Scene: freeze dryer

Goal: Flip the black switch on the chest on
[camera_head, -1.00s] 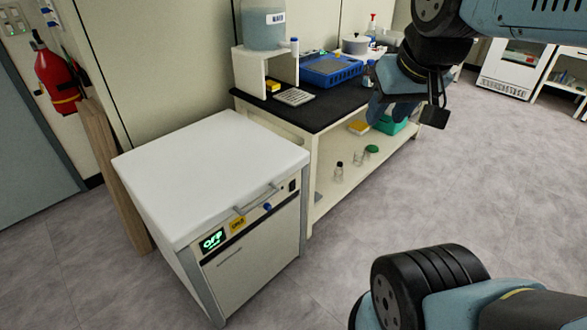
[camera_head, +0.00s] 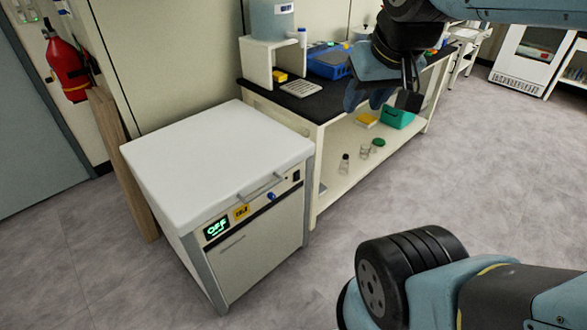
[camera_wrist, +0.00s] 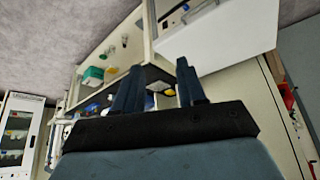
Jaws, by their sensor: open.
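The chest (camera_head: 215,150) is a white box with a flat lid and a grey front, left of centre in the head view. Its small black switch (camera_head: 296,175) is at the right end of the front panel strip. A display (camera_head: 215,228) at the left end glows green and reads OFF. My gripper (camera_head: 383,98) is up and to the right of the chest, in front of the bench, apart from the switch. In the wrist view its two fingers (camera_wrist: 158,78) are spread with nothing between them. The chest (camera_wrist: 215,40) shows there at upper right; I cannot make out the switch.
A handle (camera_head: 262,187) and a blue knob (camera_head: 271,196) sit on the chest front near the switch. A black-topped bench (camera_head: 305,104) with a lower shelf stands close beside the chest. A wooden board (camera_head: 125,165) leans at its left.

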